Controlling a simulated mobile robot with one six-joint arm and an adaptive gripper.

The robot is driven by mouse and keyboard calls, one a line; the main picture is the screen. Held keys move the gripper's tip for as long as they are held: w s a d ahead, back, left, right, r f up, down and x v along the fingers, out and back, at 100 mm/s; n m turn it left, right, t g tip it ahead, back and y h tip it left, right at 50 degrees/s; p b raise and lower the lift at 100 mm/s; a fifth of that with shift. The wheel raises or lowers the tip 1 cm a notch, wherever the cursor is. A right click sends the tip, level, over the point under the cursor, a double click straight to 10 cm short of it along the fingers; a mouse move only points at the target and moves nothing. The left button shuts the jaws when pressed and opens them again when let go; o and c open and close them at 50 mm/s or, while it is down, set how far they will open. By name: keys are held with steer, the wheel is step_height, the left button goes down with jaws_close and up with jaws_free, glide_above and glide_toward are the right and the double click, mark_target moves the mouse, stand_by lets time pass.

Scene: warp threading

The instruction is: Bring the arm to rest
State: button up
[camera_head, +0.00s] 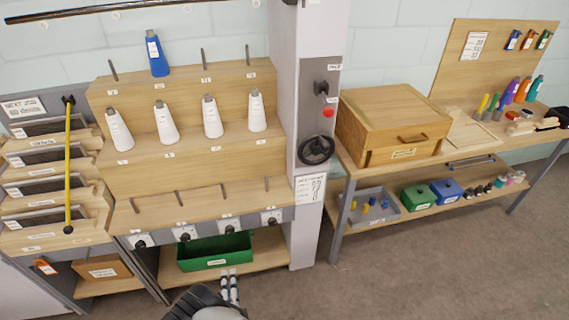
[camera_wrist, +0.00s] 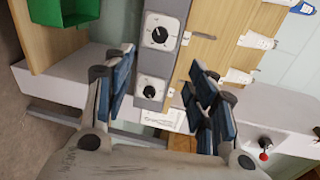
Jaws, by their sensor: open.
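My gripper (camera_wrist: 163,72) shows in the wrist view with its two blue-padded fingers spread apart and nothing between them. Past the fingers, the wrist view shows the rack's grey front strip with round dials (camera_wrist: 162,32). In the head view part of my arm (camera_head: 205,308) shows at the bottom edge, in front of the rack's lower shelf. It is cut off by the frame, so most of the arm is hidden. I cannot make out the fingers clearly there.
The stepped wooden rack (camera_head: 190,180) holds several white cones and a blue cone (camera_head: 156,54). A grey column with a black handwheel (camera_head: 316,149) stands to its right. A green bin (camera_head: 214,251) is below. A bench with a wooden box (camera_head: 393,124) is at right; the floor (camera_head: 420,270) before it is clear.

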steer(key=w+a+r+g, duration=0.2)
steer(key=w+a+r, duration=0.1)
steer(key=w+r, duration=0.55)
steer(key=w+d+r+n+g, duration=0.2)
steer(key=w+d+r, duration=0.1)
steer(key=r, duration=0.7)
steer(key=w+d+r+n+g, duration=0.1)
steer(key=w+d+r+n, duration=0.15)
steer(key=r, duration=0.65)
steer(key=s+d+r+n+g, duration=0.4)
steer(key=s+d+r+n, duration=0.4)
steer(key=s+d+r, duration=0.9)
steer(key=s+d+r+n+g+h, duration=0.1)
steer(key=s+d+n, duration=0.1)
steer(key=s+d, duration=0.4)
steer(key=s+d+r+n+g+h, duration=0.1)
steer(key=s+d, duration=0.5)
steer(key=s, duration=0.6)
steer(key=shift+s+d+n+g+h, duration=0.15)
steer(key=shift+n+g+h, duration=0.2)
steer(key=shift+h, duration=0.25)
